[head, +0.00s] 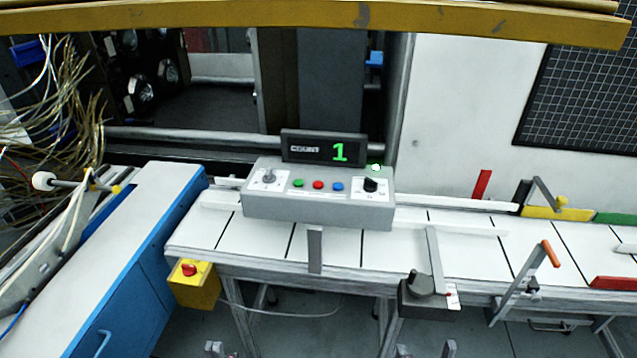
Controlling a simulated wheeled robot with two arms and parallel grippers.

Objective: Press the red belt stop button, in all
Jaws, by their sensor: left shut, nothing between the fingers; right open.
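A grey control box (318,208) stands on the white belt line in the head view. Its sloped face carries a small red button (318,185) between a green button (298,183) and a blue button (338,187). A yellow box (194,290) with a red knob (189,269) hangs at the left front end of the line. The display (323,149) behind the control box reads COUNT 1. Only the fingertips of my grippers show at the bottom edge. My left gripper (216,349) is shut and empty, below the control box. My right gripper (425,350) is open and empty, further right.
A black lever box (428,299) and an orange-tipped lever (550,254) stick out at the line's front. A toggle switch (268,176) and a black knob (371,185) flank the buttons. A blue-edged cabinet (130,260) stands left. A yellow beam (300,20) crosses the top.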

